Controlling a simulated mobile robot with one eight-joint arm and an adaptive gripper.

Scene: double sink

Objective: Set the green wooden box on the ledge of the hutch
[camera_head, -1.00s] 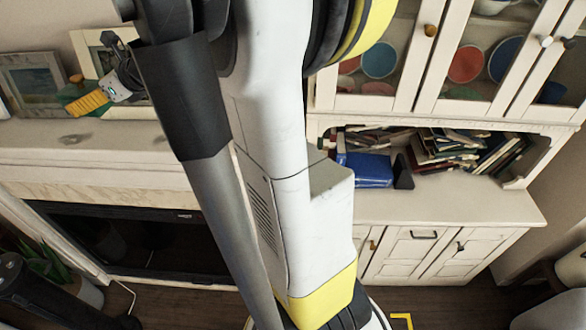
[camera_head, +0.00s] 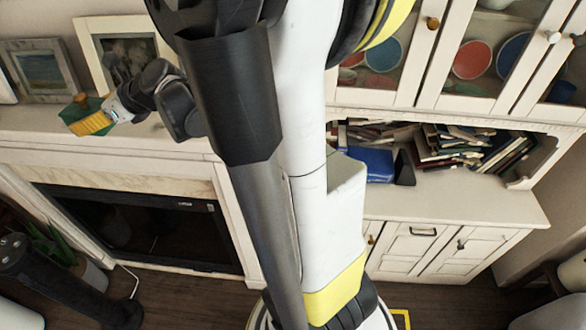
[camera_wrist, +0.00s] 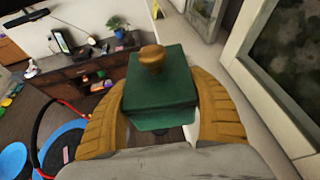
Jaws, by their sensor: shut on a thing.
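The green wooden box (camera_wrist: 160,85) has a round brown knob on its lid. In the wrist view it sits between the two yellow-orange fingers of my gripper (camera_wrist: 163,112), which are shut on its sides. In the head view the green box (camera_head: 82,106) shows only partly behind my gripper (camera_head: 90,124), over the mantel at the left. Whether the box touches the mantel cannot be told. The hutch (camera_head: 440,203) stands at the right, with its ledge (camera_head: 470,205) below the glass doors.
Books (camera_head: 455,145) fill much of the hutch's open shelf, with a blue box (camera_head: 372,163) at their left. The front of the ledge is bare. Picture frames (camera_head: 42,70) lean on the mantel (camera_head: 160,142). A fireplace (camera_head: 150,230) is below it.

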